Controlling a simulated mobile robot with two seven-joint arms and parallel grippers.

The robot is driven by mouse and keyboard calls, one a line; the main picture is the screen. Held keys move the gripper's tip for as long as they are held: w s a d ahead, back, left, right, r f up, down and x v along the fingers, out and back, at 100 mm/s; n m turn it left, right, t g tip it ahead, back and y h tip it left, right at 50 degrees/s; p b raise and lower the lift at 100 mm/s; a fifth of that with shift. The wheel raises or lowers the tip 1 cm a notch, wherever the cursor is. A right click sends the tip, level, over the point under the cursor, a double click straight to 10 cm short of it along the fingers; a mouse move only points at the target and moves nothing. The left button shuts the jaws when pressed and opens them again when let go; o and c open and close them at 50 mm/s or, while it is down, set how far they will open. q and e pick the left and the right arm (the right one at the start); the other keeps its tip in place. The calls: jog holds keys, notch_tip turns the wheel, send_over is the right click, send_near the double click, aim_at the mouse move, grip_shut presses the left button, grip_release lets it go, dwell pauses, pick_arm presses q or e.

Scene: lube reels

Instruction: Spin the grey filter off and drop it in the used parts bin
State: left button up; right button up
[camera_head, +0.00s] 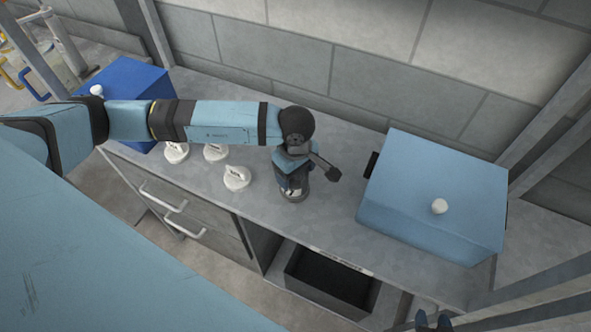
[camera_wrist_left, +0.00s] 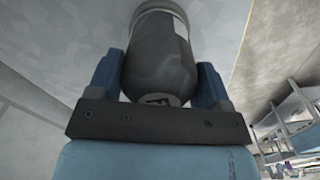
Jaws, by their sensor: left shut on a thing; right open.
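The grey filter (camera_wrist_left: 158,45) is a dark grey cylinder with a paler band at its far end. It stands between the two blue fingers of my left gripper (camera_wrist_left: 158,78), which is shut on it. In the head view the filter (camera_head: 294,194) is upright at the bench top under my left gripper (camera_head: 291,178), partly hidden by it. Whether its base touches a mount is unclear. An open dark bin (camera_head: 370,297), likely the used parts bin, sits below the bench top at the front. My right gripper (camera_head: 433,321) is open at the bottom edge, partly cut off.
A light blue box (camera_head: 410,185) with a white knob stands right, a darker blue box (camera_head: 135,78) left. A wall runs behind. Drawers with handles (camera_head: 163,197) are below.

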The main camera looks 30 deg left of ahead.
pick_arm(q)
jog(key=n, duration=0.2)
jog(key=shift+f+n, duration=0.1)
jog(key=shift+n, duration=0.3)
jog(key=shift+w+n, duration=0.1)
jog(key=shift+n, duration=0.9)
jog(key=n, duration=0.2)
jog(key=shift+n+b, duration=0.3)
jog(key=shift+b, duration=0.05)
jog(key=shift+n, duration=1.2)
jog(key=n, duration=0.3)
jog(key=shift+n, duration=1.1)
jog(key=shift+f, duration=0.1)
